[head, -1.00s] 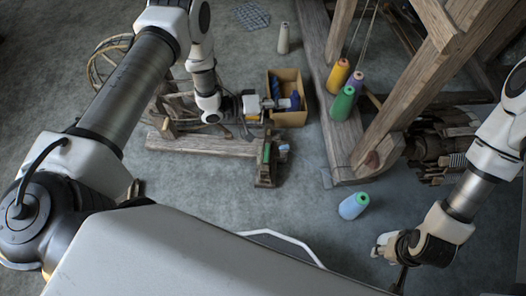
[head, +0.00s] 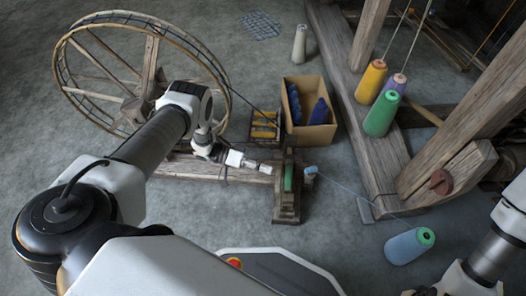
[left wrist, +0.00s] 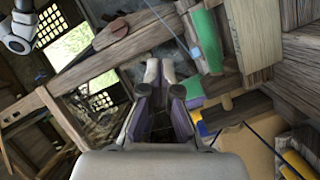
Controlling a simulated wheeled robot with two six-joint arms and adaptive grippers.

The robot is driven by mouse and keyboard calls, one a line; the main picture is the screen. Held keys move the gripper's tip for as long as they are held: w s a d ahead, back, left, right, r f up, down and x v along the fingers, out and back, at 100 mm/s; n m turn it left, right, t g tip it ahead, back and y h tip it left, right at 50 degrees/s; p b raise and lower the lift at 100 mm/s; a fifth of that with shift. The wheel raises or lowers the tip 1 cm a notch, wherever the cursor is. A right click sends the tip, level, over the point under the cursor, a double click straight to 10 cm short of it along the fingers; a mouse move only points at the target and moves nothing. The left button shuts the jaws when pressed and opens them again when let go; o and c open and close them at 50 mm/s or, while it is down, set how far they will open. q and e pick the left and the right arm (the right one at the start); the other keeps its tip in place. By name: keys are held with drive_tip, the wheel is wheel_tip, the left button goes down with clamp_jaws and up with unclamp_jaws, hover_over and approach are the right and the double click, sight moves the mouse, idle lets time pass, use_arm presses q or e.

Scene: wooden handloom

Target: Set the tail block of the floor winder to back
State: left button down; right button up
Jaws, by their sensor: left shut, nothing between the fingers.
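The floor winder has a large spoked wheel (head: 142,80) and a low wooden base beam (head: 190,166) in the head view. Its tail block (head: 287,205) is a dark wooden piece with an upright green part (head: 288,178), at the right end of the beam. My left gripper (head: 268,168) is shut and empty, just left of the green part; I cannot tell whether they touch. In the left wrist view its fingers (left wrist: 163,92) point toward the winder's wood, with the green part (left wrist: 207,40) to their right. My right gripper is mostly cut off at the bottom right of the head view.
A cardboard box (head: 325,133) with dark blue items stands behind the tail block. Yellow (head: 371,80) and green (head: 382,114) cones stand on the loom's beam (head: 375,160). A light blue cone (head: 405,248) lies on the floor, with a thread near it.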

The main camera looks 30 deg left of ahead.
use_arm(q)
drive_tip(key=b, duration=0.1)
hover_over(281, 197)
drive_tip(key=w+a, duration=0.2)
drive_tip(key=w, duration=0.2)
drive_tip(key=shift+s+f, duration=0.25)
drive_tip(key=shift+f, duration=0.25)
drive_tip(key=s, duration=0.1)
drive_tip(key=d+f, duration=0.1)
drive_tip(key=s+b, duration=0.1)
drive_tip(key=shift+s+d+f, duration=0.25)
drive_tip(key=shift+s+d, duration=0.2)
drive_tip(key=shift+s, duration=0.15)
